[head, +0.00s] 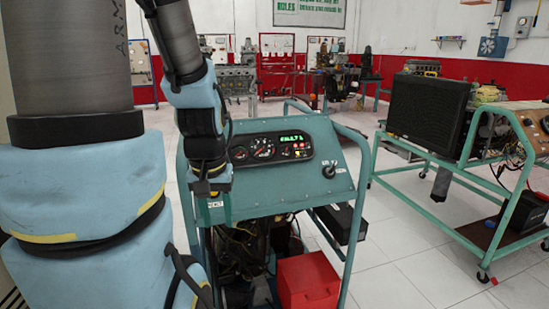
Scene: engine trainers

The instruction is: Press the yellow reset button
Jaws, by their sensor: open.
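The teal engine trainer's control panel (318,182) faces me in the middle of the head view. It carries a black gauge cluster (268,150) with a lit green display (291,139) and a dark key switch (329,171) at the right. My gripper (214,208) hangs pointing down in front of the panel's left part. It is open, with nothing seen between its fingers. I cannot make out a yellow reset button; my gripper and arm cover part of the panel's left side. Whether my fingertips touch the panel I cannot tell.
A red box (308,281) stands low in the trainer's frame, beside dark engine parts and wiring. A second teal trainer (468,172) with a black radiator (427,115) stands at the right. Tiled floor (400,245) lies clear between them. More engine stands are at the back.

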